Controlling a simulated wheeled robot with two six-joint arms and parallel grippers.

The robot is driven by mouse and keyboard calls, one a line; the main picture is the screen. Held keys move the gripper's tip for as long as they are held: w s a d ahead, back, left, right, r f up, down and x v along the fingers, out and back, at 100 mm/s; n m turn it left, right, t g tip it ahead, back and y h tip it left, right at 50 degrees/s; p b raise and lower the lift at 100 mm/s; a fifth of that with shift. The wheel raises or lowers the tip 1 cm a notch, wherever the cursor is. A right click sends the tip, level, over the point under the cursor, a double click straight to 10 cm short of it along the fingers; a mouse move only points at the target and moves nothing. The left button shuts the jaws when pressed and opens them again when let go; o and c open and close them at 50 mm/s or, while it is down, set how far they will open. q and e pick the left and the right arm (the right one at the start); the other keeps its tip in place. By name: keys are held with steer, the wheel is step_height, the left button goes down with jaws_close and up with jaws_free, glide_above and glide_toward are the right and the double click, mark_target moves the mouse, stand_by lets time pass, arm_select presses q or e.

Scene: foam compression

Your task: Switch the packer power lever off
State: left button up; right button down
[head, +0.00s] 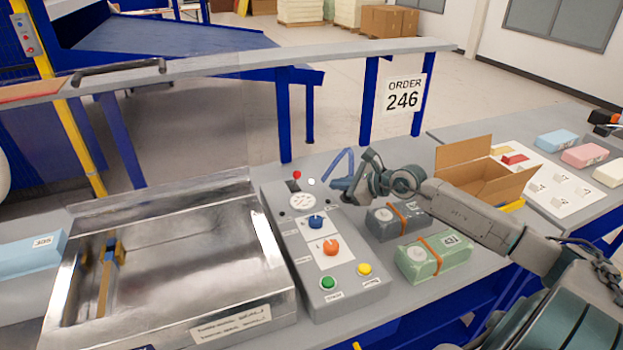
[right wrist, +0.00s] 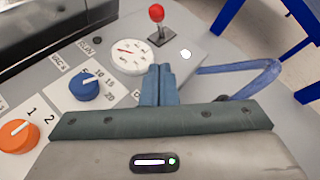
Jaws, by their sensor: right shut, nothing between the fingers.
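The packer power lever (head: 297,175) has a red ball on a short stem at the far end of the grey control panel (head: 318,284). In the right wrist view the lever (right wrist: 157,14) stands just beyond the fingertips, at the top of the picture. My right gripper (head: 338,184) is shut and empty, to the right of the lever and apart from it. Its closed fingers (right wrist: 161,72) point toward the lever and the round gauge (right wrist: 132,56). My left gripper is not in view.
A metal packer tray (head: 262,235) stands left. Grey (head: 385,216) and green (head: 436,266) packs and an open carton (head: 470,184) lie right.

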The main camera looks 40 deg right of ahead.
mark_target(295, 180)
steer(key=shift+p+x, duration=0.3)
steer(key=shift+x, duration=0.55)
steer(key=p+x, duration=0.1)
steer(key=x, duration=0.2)
steer(key=shift+r, duration=0.15)
steer(key=shift+w+a+r+p, duration=0.15)
steer(key=shift+w+a+p, duration=0.25)
steer(key=shift+w+p, duration=0.2)
steer(key=shift+w+a+r+p, duration=0.15)
steer(key=shift+w+a+p, duration=0.3)
steer(key=shift+w, duration=0.2)
steer(key=shift+w+a+p, duration=0.35)
steer(key=shift+w, duration=0.25)
steer(key=shift+d, duration=0.1)
